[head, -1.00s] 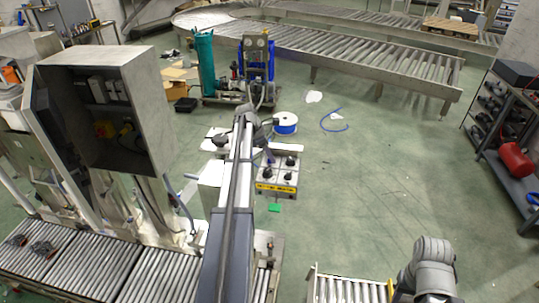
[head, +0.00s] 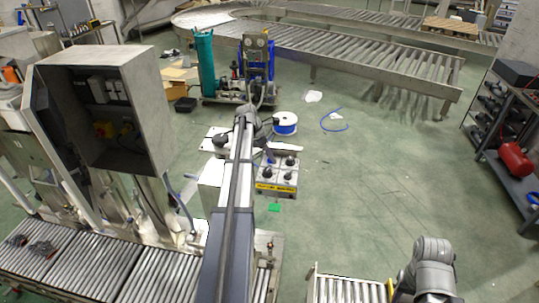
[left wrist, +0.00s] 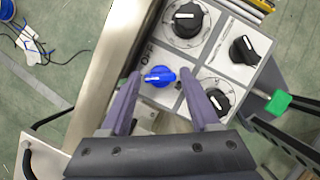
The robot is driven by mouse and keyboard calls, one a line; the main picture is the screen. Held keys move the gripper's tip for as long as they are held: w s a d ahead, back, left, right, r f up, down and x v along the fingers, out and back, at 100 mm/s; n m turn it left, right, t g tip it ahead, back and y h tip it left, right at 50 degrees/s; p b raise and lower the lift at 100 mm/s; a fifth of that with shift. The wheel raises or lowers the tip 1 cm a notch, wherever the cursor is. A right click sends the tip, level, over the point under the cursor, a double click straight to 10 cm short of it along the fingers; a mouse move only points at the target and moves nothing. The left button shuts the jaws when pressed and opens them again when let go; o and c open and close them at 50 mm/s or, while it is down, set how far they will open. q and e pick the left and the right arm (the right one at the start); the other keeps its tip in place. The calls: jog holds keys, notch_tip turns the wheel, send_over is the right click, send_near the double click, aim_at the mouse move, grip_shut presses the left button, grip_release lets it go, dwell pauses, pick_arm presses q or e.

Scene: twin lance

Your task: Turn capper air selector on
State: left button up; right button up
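The selector panel (head: 276,187) is a pale box with several round knobs and a yellow label strip, seen in the head view beyond my left arm. In the left wrist view, a blue knob (left wrist: 160,77) with a white pointer mark sits beside dark lettering that seems to read OFF. Black knobs (left wrist: 187,18) share the panel around it. My left gripper (left wrist: 159,74) is open, its purple fingertips on either side of the blue knob with gaps visible. In the head view my left gripper (head: 268,155) is small and partly hidden. My right gripper is out of view.
A blue-and-white spool (head: 286,123) stands on the floor behind the panel. A grey cabinet (head: 105,110) and roller conveyors (head: 70,262) lie to the left. A green tab (left wrist: 278,103) sits near the panel edge. Floor right of the panel is mostly clear.

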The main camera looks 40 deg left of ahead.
aim_at(264, 163)
pick_arm(q)
jog(key=shift+r, duration=0.1)
jog(key=p+v, duration=0.7)
jog(key=shift+r, duration=0.25)
jog(key=shift+s+a, duration=0.1)
